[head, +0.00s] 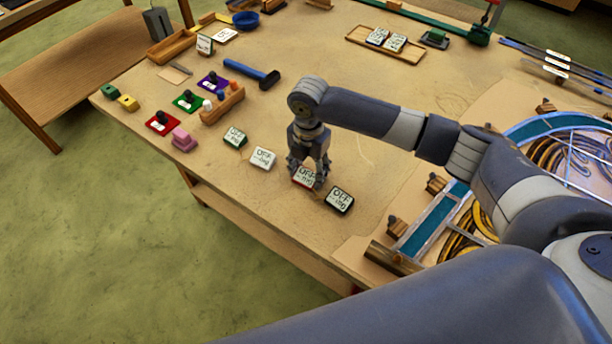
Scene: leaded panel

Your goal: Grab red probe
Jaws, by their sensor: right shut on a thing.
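The red probe (304,178) is a small block with a pale face marked OFF and a red edge. It lies on the workbench in a loose row with similar OFF blocks. My right gripper (308,183) points down over it and is shut on it, with fingers at both sides. The fingers hide part of its face and sides. I cannot tell whether it is lifted off the bench. My left gripper is not in view.
A black-edged OFF block (340,199) lies close on the right, a white one (263,158) and a green one (235,137) on the left. The leaded panel (432,222) is at the right. Bare bench lies in front.

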